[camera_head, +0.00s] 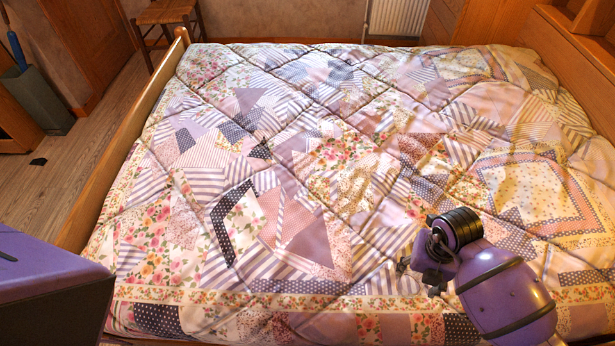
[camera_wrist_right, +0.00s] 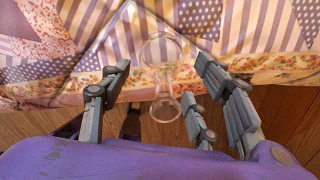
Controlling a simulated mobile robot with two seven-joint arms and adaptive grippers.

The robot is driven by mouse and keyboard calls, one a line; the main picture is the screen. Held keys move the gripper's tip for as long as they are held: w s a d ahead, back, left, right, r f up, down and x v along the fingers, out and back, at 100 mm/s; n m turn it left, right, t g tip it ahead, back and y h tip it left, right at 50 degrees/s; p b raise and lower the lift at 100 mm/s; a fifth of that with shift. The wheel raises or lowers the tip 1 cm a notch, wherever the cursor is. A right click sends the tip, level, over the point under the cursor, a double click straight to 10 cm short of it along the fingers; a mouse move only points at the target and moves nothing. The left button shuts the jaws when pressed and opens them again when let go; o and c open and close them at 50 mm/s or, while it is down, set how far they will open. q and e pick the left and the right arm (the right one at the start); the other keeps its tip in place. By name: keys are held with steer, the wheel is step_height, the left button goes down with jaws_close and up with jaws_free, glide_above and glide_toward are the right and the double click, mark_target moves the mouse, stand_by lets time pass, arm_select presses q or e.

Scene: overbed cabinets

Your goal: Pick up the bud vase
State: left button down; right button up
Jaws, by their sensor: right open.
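A clear glass bud vase (camera_wrist_right: 165,78) shows in the right wrist view, with a round end, a narrow waist and a smaller flared end. I see the quilt edge and wooden floor through it. My right gripper (camera_wrist_right: 163,70) is open, with fingers on both sides of the vase and apart from it in the picture. I cannot tell what the vase rests on. In the head view my right gripper (camera_head: 419,277) is over the near right part of the bed, and I cannot make out the vase there. My left gripper is not in view.
A bed with a patchwork quilt (camera_head: 290,170) fills most of the head view. A wooden bed rail (camera_head: 120,150) runs along its left side. A stool (camera_head: 165,15) and a radiator (camera_head: 398,15) stand at the back. A grey bin (camera_head: 38,100) stands at left. Wooden shelving is at right.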

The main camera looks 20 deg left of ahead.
mark_target(416, 280)
steer(key=f, duration=0.3)
steer(key=shift+d+f, duration=0.2)
steer(key=shift+f, duration=0.15)
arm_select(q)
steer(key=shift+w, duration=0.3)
arm_select(e)
steer(key=shift+w+f, duration=0.1)
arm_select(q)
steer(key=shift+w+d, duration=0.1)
arm_select(e)
steer(key=c, duration=1.1)
